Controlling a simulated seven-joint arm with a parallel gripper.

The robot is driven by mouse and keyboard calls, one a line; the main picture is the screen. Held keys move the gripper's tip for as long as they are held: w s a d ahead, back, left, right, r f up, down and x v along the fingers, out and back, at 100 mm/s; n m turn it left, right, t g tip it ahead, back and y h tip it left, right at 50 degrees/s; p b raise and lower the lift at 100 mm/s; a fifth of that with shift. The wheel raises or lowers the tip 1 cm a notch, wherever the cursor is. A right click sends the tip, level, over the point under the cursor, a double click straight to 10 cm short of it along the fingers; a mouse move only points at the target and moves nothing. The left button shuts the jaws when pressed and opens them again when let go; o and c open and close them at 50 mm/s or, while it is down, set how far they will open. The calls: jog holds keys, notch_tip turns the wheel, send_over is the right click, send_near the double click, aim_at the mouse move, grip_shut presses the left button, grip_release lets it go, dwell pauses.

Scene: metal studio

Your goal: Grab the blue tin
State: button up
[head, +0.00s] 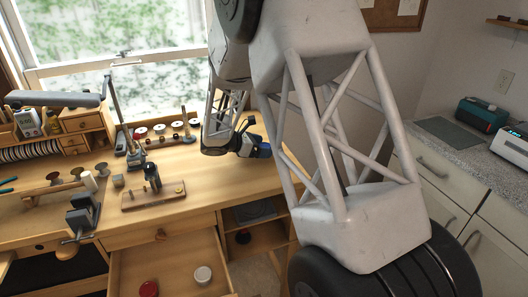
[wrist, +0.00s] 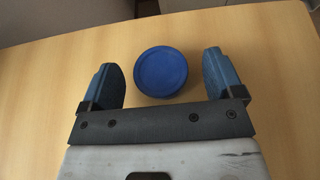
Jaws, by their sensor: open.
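The blue tin (wrist: 161,71) is a round, flat-topped blue disc on the wooden bench top in the wrist view. My gripper (wrist: 160,75) is open, with one blue-padded finger to the left of the tin and one to the right. The tin lies between the fingers, with a gap on each side. In the head view my gripper (head: 255,142) is over the right end of the bench, seen from the side. I cannot make out the tin clearly there, as the gripper and arm cover that spot.
The wooden bench (head: 200,170) carries a small wooden stand (head: 153,197), a vise (head: 82,213) and a row of spools (head: 160,130) left of my gripper. An open drawer (head: 170,262) holds a red lid (head: 149,289) and a white lid (head: 202,275). The bench's edge is near the tin.

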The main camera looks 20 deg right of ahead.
jog(key=shift+d+f, duration=0.2)
jog(key=shift+d, duration=0.35)
jog(key=shift+c, duration=0.5)
jog(key=c, duration=0.9)
